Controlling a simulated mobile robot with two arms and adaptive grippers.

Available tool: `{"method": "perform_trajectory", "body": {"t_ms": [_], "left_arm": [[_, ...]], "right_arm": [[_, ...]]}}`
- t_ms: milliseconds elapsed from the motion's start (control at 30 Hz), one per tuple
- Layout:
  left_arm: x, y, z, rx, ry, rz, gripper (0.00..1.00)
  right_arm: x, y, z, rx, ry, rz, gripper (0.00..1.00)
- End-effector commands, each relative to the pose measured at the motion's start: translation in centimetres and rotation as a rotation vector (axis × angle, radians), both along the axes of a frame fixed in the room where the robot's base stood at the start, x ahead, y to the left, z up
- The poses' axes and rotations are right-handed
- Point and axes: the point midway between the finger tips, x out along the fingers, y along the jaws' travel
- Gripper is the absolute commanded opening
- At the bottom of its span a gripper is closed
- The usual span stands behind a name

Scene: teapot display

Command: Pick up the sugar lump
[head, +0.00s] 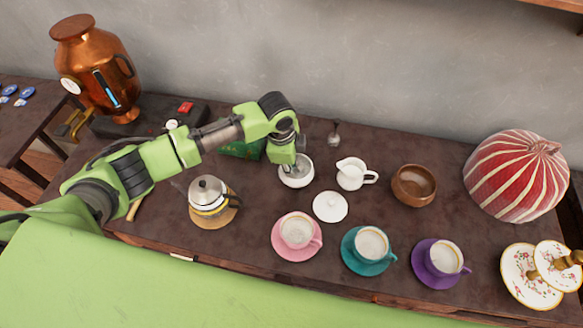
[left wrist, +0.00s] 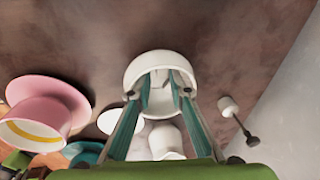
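The white sugar bowl (head: 303,179) stands open on the dark table in the head view. My left gripper (head: 292,168) reaches down into it from above. In the left wrist view, the bowl (left wrist: 146,62) surrounds the fingertips of my left gripper (left wrist: 158,90). The two teal fingers are apart, with a gap between their tips. I cannot make out a sugar lump; the inside of the bowl is partly hidden by the fingers. A round white lid (head: 330,207) lies on the table in front of the bowl. My right gripper is not in view.
A white milk jug (head: 351,174) and a brown bowl (head: 414,186) stand right of the sugar bowl. Pink (head: 297,235), teal (head: 368,249) and purple (head: 440,262) cups on saucers line the front. A metal teapot (head: 210,201) stands left, a copper urn (head: 97,67) farther back.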

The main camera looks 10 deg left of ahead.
Motion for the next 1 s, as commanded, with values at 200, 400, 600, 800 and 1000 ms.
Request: {"method": "perform_trajectory", "body": {"t_ms": [200,400,600,800,1000], "left_arm": [[0.2,0.2,-0.4,0.004,-0.003,0.003,0.2],[0.2,0.2,-0.4,0.004,-0.003,0.004,0.05],[0.3,0.2,-0.3,0.004,-0.004,0.004,0.05],[0.3,0.2,-0.1,0.003,-0.005,0.004,0.05],[0.4,0.2,1.5,0.001,-0.008,0.003,0.05]], "right_arm": [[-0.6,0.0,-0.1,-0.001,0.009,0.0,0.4],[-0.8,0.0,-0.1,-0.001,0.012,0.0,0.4],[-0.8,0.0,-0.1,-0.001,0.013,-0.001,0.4],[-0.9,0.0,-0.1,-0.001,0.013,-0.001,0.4],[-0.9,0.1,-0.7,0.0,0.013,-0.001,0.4]]}}
